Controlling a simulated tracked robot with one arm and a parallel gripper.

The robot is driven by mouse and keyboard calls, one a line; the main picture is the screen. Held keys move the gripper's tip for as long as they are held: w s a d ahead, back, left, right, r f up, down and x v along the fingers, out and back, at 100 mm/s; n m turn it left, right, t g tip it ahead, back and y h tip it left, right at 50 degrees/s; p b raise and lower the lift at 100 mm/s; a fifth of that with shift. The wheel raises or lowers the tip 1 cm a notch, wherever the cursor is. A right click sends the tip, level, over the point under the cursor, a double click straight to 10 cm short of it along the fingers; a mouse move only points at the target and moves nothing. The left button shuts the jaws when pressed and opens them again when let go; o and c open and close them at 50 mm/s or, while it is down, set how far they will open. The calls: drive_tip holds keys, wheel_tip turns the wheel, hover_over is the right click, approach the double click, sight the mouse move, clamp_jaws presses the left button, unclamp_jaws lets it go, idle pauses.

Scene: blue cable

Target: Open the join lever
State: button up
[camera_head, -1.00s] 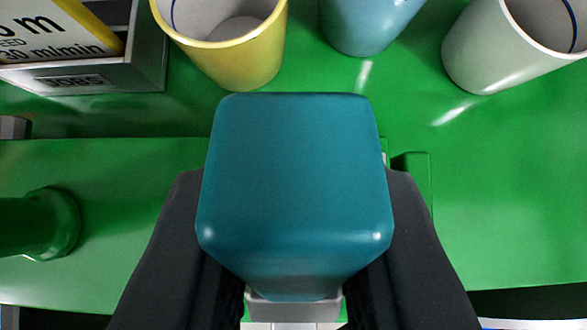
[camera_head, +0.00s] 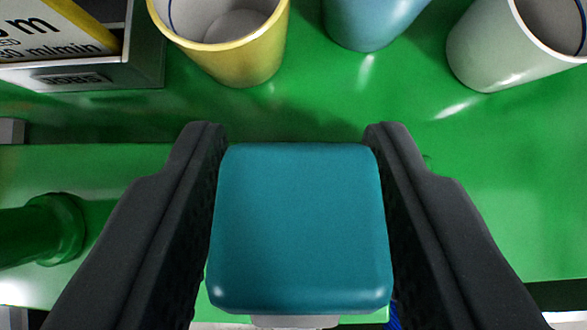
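A teal block-shaped piece (camera_head: 300,225), which looks like the lever's handle, fills the lower middle of the view. My gripper (camera_head: 295,135) has one black finger on each side of it, and the fingertips reach a little past its far edge. The fingers lie close along both sides of the piece. I cannot tell whether they press on it or stand slightly apart. The rest of the lever and its joint are hidden below the teal piece. A small bit of blue cable (camera_head: 394,316) shows at the bottom edge, beside the right finger.
A yellow cup (camera_head: 235,60), a blue cup (camera_head: 365,25) and a pale grey-green cup (camera_head: 490,50) stand along the top. A grey holder (camera_head: 110,75) with a labelled box is at top left. A green cylinder (camera_head: 45,230) lies at left. The green surface (camera_head: 490,200) at right is clear.

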drive_tip(key=shift+f, duration=0.1)
drive_tip(key=shift+s, duration=0.1)
drive_tip(key=shift+s+r, duration=0.3)
drive_tip(key=b+v, duration=0.1)
drive_tip(key=v, duration=1.1)
drive_tip(key=shift+s+r, duration=0.2)
drive_tip(key=shift+r, duration=0.1)
drive_tip(key=shift+r, duration=0.1)
drive_tip(key=s+a+r+t+b, duration=0.1)
drive_tip(key=s+a+r+t, duration=0.1)
drive_tip(key=s+r, duration=0.65)
drive_tip(key=s+a+r+t, duration=0.15)
drive_tip(key=s+r, duration=0.25)
drive_tip(key=r, duration=0.9)
drive_tip(key=s+a+r+t, duration=0.2)
drive_tip(key=s+r, duration=0.5)
drive_tip(key=s, duration=0.4)
drive_tip(key=s+a+r+t+b, duration=0.1)
drive_tip(key=s+a+r, duration=0.1)
drive_tip(key=s+r, duration=0.5)
drive_tip(key=s, duration=0.3)
drive_tip(key=shift+s+r+n+t+y, duration=0.3)
drive_tip(key=shift+s+n+t, duration=0.05)
drive_tip(key=shift+s+n, duration=0.05)
